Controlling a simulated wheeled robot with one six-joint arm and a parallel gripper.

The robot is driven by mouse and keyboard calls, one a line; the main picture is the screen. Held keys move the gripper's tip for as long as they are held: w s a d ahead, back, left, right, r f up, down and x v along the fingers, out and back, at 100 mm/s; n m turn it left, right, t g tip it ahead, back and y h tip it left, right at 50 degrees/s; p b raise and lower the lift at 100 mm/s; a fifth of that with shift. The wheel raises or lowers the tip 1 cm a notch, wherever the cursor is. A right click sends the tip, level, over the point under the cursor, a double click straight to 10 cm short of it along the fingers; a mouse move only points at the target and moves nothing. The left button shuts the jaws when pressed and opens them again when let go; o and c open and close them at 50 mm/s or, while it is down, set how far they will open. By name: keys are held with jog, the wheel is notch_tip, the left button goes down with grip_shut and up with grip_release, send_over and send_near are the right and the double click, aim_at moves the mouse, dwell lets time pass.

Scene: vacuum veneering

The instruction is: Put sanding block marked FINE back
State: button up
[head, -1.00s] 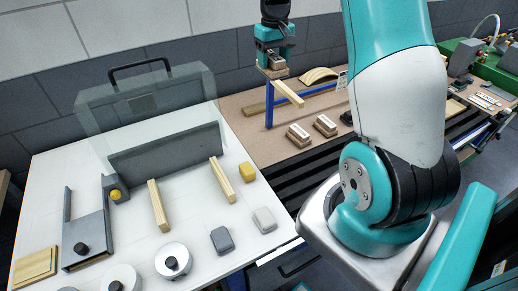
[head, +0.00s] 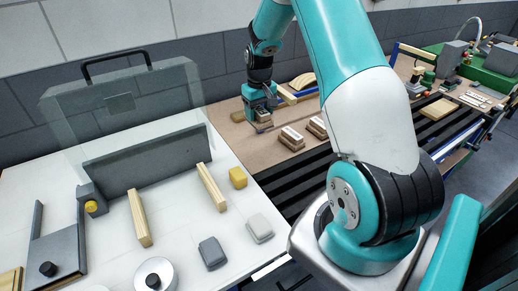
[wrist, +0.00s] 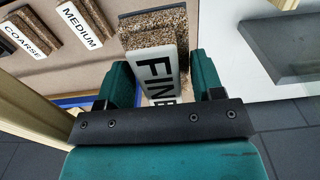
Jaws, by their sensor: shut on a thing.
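The sanding block marked FINE (wrist: 158,62) has a brown grainy body and a white label. It is between the two fingers of my gripper (wrist: 160,84), which is shut on it. In the head view my gripper (head: 262,104) is low over the near left part of the brown bench, with the block (head: 263,123) under it. I cannot tell whether the block touches the bench. The blocks marked MEDIUM (wrist: 85,22) and COARSE (wrist: 27,38) lie side by side to its left in the wrist view. The two blocks also show to its right in the head view (head: 291,139).
The brown bench top (head: 262,152) is clear in front of the blocks. A curved wooden piece (head: 302,81) and a blue-framed tool stand behind. A white table (head: 185,225) at left holds wooden strips, a yellow block (head: 238,177) and grey blocks (head: 211,253).

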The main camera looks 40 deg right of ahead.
notch_tip(320, 180, down, 15)
jog(key=p, duration=0.4)
jog(key=shift+r, duration=0.1)
jog(key=o, duration=0.9)
jog(key=shift+o, duration=0.2)
jog(key=shift+r, duration=0.4)
notch_tip(320, 180, up, 11)
jog(key=b, duration=0.4)
jog(key=shift+r+b, duration=0.15)
jog(key=shift+b, duration=0.25)
